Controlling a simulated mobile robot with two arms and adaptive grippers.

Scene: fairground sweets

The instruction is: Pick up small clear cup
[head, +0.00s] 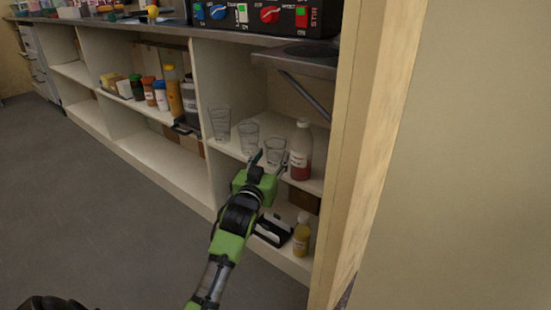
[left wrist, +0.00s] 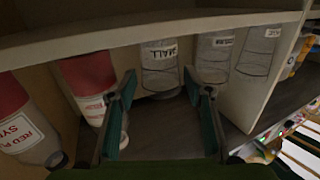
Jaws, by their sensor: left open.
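The small clear cup (head: 275,149) stands on the upper shelf, between another clear cup and the red syrup bottle in the head view. In the left wrist view it is the clear cup marked "SMALL" (left wrist: 160,65), appearing upside down. My left gripper (head: 270,162) is at the front of the shelf, just before this cup. Its fingers are open and empty, and in the left wrist view the cup lies between and beyond the fingertips (left wrist: 160,82). I cannot tell whether they touch it. My right gripper is not in view.
Two other clear cups (head: 220,122) (head: 248,136) stand to the left. A red syrup bottle (head: 300,150) stands close right; a second (left wrist: 25,125) shows in the wrist view. A yellow bottle (head: 301,236) is below. A wooden post (head: 362,130) borders the right side.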

